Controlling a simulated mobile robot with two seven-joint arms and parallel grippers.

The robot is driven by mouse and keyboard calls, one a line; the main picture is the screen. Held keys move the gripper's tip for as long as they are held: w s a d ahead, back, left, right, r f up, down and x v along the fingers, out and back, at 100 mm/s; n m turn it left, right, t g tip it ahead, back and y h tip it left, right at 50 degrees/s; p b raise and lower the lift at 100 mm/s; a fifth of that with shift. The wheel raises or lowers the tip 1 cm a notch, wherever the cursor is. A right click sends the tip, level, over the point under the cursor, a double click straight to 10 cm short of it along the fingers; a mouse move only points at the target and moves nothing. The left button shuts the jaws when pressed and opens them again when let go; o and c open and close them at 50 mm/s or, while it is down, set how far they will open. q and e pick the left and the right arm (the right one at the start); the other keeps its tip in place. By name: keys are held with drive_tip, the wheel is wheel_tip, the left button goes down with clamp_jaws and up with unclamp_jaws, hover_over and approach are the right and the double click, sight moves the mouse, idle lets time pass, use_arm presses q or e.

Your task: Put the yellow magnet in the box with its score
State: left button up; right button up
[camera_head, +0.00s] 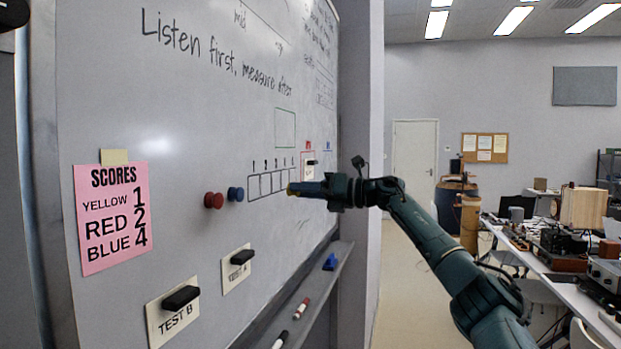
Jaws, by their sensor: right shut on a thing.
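A pink score sheet (113,217) on the whiteboard reads yellow 1, red 2, blue 4. A drawn row of boxes (265,184) is at mid-board, with small numerals above that seem to run from 1 at the left to 4 at the right. My right gripper (298,189) reaches in from the right and is shut on the yellow magnet (291,190), of which only a small part shows at the fingertips. It overlaps the right end of the row; whether the magnet touches the board I cannot tell. A red magnet (213,200) and a blue magnet (236,194) sit left of the row.
Below are two cards with black clips or magnets, one marked TEST B (173,314), the other higher right (236,269). The board's ledge (317,293) holds markers and a blue item (330,262). A cluttered table (552,268) stands at the right.

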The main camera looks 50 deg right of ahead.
sight(254, 188)
drive_tip(key=shift+d+p+x, duration=0.2)
drive_tip(key=shift+p+x, duration=0.15)
drive_tip(key=shift+x, duration=0.7)
use_arm(q)
drive_tip(key=shift+s+r+p, duration=0.1)
drive_tip(key=shift+r+p, duration=0.15)
drive_tip(key=shift+p, duration=0.2)
use_arm(e)
drive_tip(key=shift+x, duration=3.1)
use_arm(q)
drive_tip(key=shift+a, duration=0.1)
use_arm(e)
drive_tip(key=shift+w+a, duration=0.2)
drive_tip(key=shift+w, duration=0.4)
drive_tip(key=o, duration=0.9)
drive_tip(key=shift+o, duration=0.6)
